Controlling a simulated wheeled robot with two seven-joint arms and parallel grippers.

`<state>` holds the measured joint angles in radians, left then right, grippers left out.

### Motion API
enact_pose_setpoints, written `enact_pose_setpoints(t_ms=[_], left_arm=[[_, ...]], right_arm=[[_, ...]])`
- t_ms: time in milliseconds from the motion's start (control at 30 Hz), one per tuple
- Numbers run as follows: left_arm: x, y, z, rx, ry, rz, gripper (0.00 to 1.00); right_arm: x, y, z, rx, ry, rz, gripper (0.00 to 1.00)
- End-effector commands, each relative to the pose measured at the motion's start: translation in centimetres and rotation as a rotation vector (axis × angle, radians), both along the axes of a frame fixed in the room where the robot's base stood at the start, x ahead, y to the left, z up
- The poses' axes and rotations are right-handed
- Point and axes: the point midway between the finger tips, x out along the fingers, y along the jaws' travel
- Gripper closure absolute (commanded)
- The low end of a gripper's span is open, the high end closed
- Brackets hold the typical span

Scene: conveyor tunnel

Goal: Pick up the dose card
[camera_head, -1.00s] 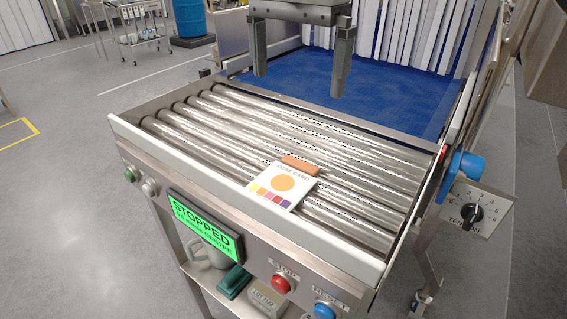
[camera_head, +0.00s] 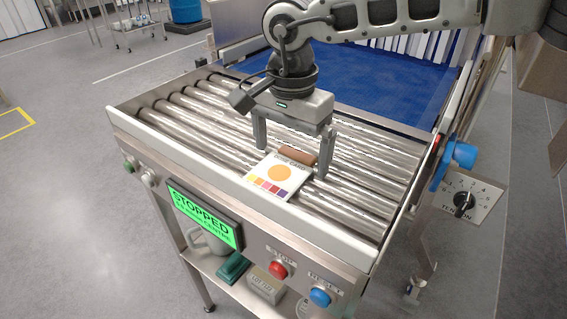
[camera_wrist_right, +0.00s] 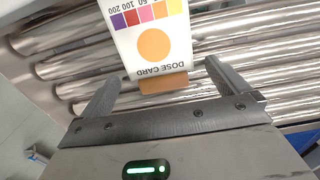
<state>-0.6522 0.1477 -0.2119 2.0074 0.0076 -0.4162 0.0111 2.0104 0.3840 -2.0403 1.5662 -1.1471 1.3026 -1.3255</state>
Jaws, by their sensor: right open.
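The dose card (camera_head: 279,174) is white with an orange disc and a row of coloured squares. It lies on the metal rollers, with an orange-brown block (camera_head: 297,155) at its far edge. In the right wrist view the card (camera_wrist_right: 152,43) and the block (camera_wrist_right: 163,83) show ahead of the gripper. My right gripper (camera_head: 292,163) is open and low over the rollers, its fingers to either side of the block and the card's far end. In the wrist view the open fingers (camera_wrist_right: 163,85) show with nothing held. I cannot tell whether they touch the rollers. My left gripper is out of view.
The roller bed (camera_head: 350,205) has a raised front rail (camera_head: 200,165). A green STOPPED display (camera_head: 202,218), a red button (camera_head: 278,269) and a blue button (camera_head: 320,297) are on the front. A blue belt (camera_head: 380,95) lies behind, and a blue knob (camera_head: 462,155) sticks out at right.

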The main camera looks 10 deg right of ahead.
Motion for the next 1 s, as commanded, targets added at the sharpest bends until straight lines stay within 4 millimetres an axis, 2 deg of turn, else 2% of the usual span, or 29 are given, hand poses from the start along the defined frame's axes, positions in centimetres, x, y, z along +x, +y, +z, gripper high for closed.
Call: enact_pose_setpoints(t_ms=[267,300,433,467,533,567,800,1000], left_arm=[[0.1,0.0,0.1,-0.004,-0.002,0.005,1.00],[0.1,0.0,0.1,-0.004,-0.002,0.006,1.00],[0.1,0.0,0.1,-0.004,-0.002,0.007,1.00],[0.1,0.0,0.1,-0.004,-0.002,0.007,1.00],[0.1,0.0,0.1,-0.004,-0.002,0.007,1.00],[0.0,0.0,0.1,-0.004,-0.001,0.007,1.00],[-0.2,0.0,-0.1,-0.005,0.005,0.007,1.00],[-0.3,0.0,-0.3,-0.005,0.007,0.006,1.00]], right_arm=[[0.0,0.0,-0.6,0.001,-0.001,0.000,0.00],[0.0,0.0,-0.6,0.001,-0.001,0.000,0.06],[0.0,0.0,-0.6,0.001,-0.001,0.000,0.42],[0.0,0.0,-0.6,0.001,-0.001,0.000,0.45],[0.0,0.0,-0.6,0.001,-0.001,0.000,0.45],[0.0,0.0,-0.6,0.001,-0.001,0.000,0.49],[0.0,0.0,-0.4,0.001,-0.001,0.000,0.49],[0.1,0.0,1.2,0.001,-0.004,0.000,0.49]])
